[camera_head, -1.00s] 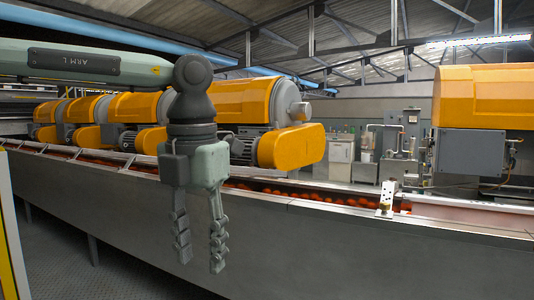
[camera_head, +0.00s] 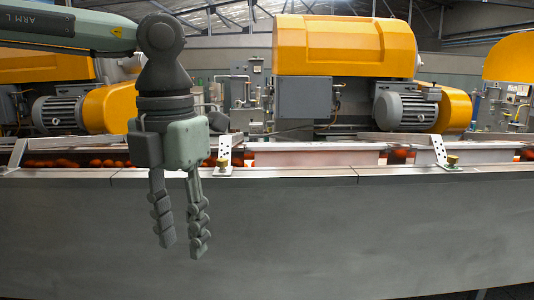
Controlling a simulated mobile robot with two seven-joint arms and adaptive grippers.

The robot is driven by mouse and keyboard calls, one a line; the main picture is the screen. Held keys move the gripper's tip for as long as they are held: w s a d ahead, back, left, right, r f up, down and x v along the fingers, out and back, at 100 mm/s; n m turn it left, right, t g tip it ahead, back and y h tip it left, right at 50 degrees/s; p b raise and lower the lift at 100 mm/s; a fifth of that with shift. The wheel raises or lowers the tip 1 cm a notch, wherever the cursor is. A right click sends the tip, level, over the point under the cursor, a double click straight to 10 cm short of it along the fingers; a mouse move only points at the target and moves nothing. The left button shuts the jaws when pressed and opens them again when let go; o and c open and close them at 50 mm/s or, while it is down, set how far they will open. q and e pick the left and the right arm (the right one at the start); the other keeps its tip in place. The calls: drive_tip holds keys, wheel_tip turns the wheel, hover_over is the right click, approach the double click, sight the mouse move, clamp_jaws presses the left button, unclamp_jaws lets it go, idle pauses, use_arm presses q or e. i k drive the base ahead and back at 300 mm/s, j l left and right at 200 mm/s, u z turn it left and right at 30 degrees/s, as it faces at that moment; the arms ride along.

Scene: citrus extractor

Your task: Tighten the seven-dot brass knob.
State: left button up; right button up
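Two small brass knobs sit on the near rim of the trough, each at the foot of a pale bracket with dark dots. One knob (camera_head: 222,162) is at its bracket (camera_head: 225,147), just right of my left gripper's body. The other knob (camera_head: 451,160) is at a bracket (camera_head: 438,149) on the right. The dots are too small to count, so I cannot tell which knob has seven. My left gripper (camera_head: 182,246) hangs fingers down in front of the trough's grey side wall, its fingers apart and empty, touching neither knob. My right gripper is not in view.
The long grey trough (camera_head: 330,225) runs across the view, with orange fruit (camera_head: 90,162) inside and pale covers (camera_head: 310,159) between the brackets. Orange-hooded machines (camera_head: 345,46) and a grey motor (camera_head: 405,108) stand behind it. The space before the wall is clear on the right.

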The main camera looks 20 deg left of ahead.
sight(222, 162)
drive_tip(key=i+j+z, duration=0.15)
drive_tip(key=i+j, duration=0.3)
drive_tip(key=i+j+z, duration=0.15)
drive_tip(key=i+j, duration=0.25)
drive_tip(key=j, duration=0.15)
drive_tip(key=i+j, duration=0.45)
drive_tip(key=j, duration=0.15)
